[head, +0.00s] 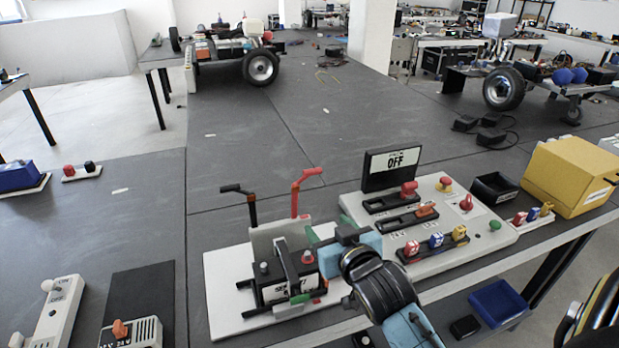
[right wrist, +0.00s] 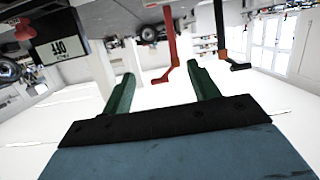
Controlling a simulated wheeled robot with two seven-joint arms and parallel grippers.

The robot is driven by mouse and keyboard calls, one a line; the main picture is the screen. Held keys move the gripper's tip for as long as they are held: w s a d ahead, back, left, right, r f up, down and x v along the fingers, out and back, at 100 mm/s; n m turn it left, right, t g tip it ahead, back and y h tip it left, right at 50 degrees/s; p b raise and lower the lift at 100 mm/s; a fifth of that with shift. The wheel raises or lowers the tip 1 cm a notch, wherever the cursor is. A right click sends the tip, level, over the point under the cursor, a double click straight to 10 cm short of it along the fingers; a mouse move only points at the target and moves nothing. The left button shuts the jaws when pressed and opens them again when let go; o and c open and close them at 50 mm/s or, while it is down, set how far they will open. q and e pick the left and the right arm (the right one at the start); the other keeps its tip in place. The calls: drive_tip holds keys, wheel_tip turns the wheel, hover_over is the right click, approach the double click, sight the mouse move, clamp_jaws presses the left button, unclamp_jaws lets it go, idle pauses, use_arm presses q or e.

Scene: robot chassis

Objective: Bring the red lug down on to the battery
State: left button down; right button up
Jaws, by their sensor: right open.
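The battery (head: 284,279) is a black block with a white label and a dark carrying handle, on a white board. Behind it a red lug (head: 295,202) stands raised on an upright red lead, its top bent to the right. In the right wrist view the red lug (right wrist: 171,48) appears between the fingertips, apart from both, seemingly beyond them. A black lug (head: 252,208) stands raised to its left; it also shows in the right wrist view (right wrist: 221,40). My right gripper (head: 328,228) is open and empty, right of the red lug and lower than its top. My left gripper is out of view.
Right of the battery is a white switch panel (head: 479,227) with an OFF display (head: 391,168) and coloured knobs. A yellow box (head: 571,174) stands at the right edge. Bare grey tabletop (head: 250,130) lies behind the board. A wheeled chassis stands at the back left.

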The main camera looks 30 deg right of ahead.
sight(313, 171)
wheel_tip(313, 171, up, 5)
drive_tip(key=w+d+t+h, duration=0.1)
drive_tip(key=w+d+t, duration=0.1)
drive_tip(key=t, duration=0.1)
drive_tip(key=shift+m, duration=0.3)
drive_tip(key=x, duration=1.3)
drive_tip(key=shift+w, duration=0.2)
clamp_jaws()
drive_tip(key=shift+a, duration=0.1)
